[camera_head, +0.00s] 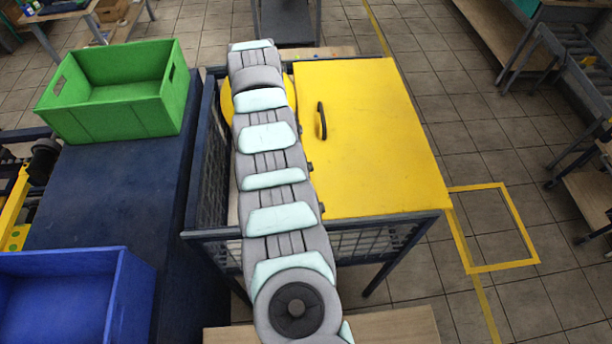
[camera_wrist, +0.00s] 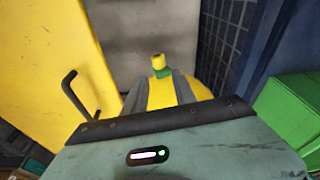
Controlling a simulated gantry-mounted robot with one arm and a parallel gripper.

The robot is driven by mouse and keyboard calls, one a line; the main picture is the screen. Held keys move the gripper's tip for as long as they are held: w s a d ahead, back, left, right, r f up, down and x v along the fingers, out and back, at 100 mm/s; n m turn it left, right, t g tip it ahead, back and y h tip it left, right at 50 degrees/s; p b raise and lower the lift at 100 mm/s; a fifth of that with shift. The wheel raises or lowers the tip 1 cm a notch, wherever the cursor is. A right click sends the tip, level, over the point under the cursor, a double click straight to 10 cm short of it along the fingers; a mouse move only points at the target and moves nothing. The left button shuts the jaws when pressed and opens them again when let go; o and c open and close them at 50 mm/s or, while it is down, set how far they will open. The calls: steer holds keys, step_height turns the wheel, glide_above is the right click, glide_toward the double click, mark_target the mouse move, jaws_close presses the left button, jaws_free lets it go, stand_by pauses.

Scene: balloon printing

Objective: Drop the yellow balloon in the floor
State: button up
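The yellow balloon (camera_wrist: 162,94) is between the two grey fingers of my gripper (camera_wrist: 160,80) in the wrist view. Its small yellow tip and green neck stick out past the fingers. My gripper looks closed around it, though the wrist body hides part of the grip. In the head view the rounded yellow edge of the balloon (camera_head: 227,103) shows beside my arm, over the open left part of the mesh cage (camera_head: 208,165). My arm hides the rest of it and my gripper there. The floor (camera_head: 480,130) is grey tile.
A yellow lid with a black handle (camera_head: 385,140) covers the cage's right part. A dark blue table (camera_head: 110,200) at left bears a green crate (camera_head: 115,120) and a blue crate (camera_head: 135,300). A yellow taped square (camera_head: 505,266) marks open floor at right.

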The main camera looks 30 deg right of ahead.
steer(key=o, duration=0.3)
steer(key=shift+r, duration=0.1)
steer(key=shift+r+b, duration=0.35)
steer(key=shift+r, duration=0.25)
step_height(320, 180, up, 9)
steer(key=s+b, duration=0.2)
steer(key=shift+a, duration=0.35)
steer(key=shift+r, duration=0.1)
